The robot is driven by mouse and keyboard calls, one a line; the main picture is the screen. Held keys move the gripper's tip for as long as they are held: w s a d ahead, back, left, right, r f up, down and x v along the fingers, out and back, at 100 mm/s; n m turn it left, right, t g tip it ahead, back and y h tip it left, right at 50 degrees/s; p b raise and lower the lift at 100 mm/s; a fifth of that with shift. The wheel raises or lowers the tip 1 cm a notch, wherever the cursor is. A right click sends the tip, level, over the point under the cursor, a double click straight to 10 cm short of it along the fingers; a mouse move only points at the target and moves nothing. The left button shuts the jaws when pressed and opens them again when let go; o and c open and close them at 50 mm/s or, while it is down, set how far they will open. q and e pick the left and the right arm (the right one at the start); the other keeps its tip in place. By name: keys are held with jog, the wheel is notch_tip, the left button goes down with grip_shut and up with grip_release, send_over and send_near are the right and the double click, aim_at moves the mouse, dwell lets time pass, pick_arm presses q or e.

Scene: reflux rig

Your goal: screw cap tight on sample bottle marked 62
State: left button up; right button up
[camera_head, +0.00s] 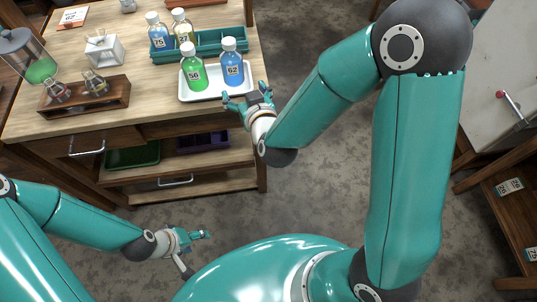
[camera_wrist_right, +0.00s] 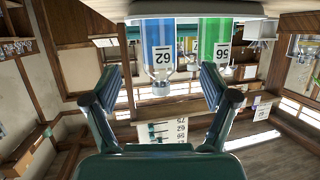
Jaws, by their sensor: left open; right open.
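The sample bottle marked 62 (camera_head: 232,70) holds blue liquid and stands upright in a white tray (camera_head: 207,95) on the bench. A pale cap (camera_head: 228,44) sits on its top; how tight it is cannot be seen. My right gripper (camera_head: 247,98) is open and empty, just right of and in front of this bottle, by the tray's edge. In the right wrist view, which is upside down, bottle 62 (camera_wrist_right: 160,45) shows ahead, between and beyond the open fingers (camera_wrist_right: 160,88). My left gripper (camera_head: 203,236) is open and empty, low above the floor, away from the bench.
A green bottle marked 56 (camera_head: 193,72) stands left of bottle 62 in the tray. Behind, a teal rack (camera_head: 208,47) holds bottles 75 (camera_head: 158,34) and 27 (camera_head: 182,28). A wooden flask holder (camera_head: 85,101) is at left. Open floor (camera_head: 310,170) lies right of the bench.

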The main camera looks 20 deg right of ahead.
jog(key=s+f+g+y, duration=0.1)
jog(key=s+f+g, duration=0.25)
jog(key=f, duration=0.55)
jog(key=s+f+g+y, duration=0.1)
jog(key=s+f+g, duration=0.25)
jog(key=f, duration=0.45)
jog(key=s+f+g+y, duration=0.1)
jog(key=s+f+g, duration=0.2)
jog(key=s+f, duration=0.2)
jog(key=s+a+f+m+g+y, duration=0.1)
jog(key=s+f+g, duration=0.2)
jog(key=s, duration=0.7)
notch_tip(320, 180, down, 2)
jog(key=shift+s+a+f, duration=0.15)
jog(key=shift+s+a, duration=0.05)
jog(key=shift+a, duration=0.05)
jog(key=shift+r+p, duration=0.75)
jog(key=shift+p, duration=0.05)
